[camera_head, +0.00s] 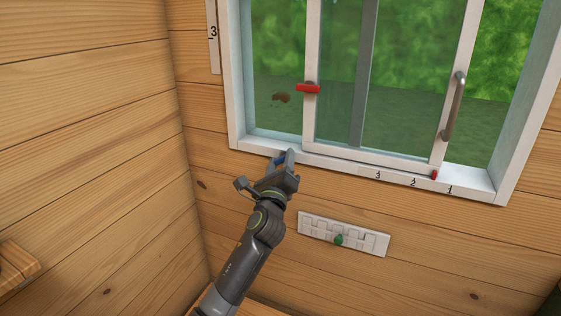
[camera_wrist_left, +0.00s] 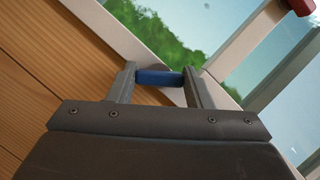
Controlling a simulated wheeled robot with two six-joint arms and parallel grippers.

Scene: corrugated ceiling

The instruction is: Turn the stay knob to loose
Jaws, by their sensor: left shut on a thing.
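The stay knob appears as a blue bar at the bottom left of the window frame; in the left wrist view the blue knob (camera_wrist_left: 159,78) sits between my fingers, with a grey round part just behind it. My left gripper (camera_wrist_left: 157,82) is shut on it. In the head view my left gripper (camera_head: 283,160) reaches up to the lower sill, and a bit of the blue knob (camera_head: 279,159) shows by the fingers. The gripper hides most of the knob and any marking around it. My right gripper is not in view.
A sliding window pane has a red catch (camera_head: 308,89) and a grey handle (camera_head: 450,107). Numbers mark the sill (camera_head: 395,178), with a small red pointer (camera_head: 434,175). Below is a white slotted plate (camera_head: 320,229) with a green knob (camera_head: 338,240). A wooden wall stands close on the left.

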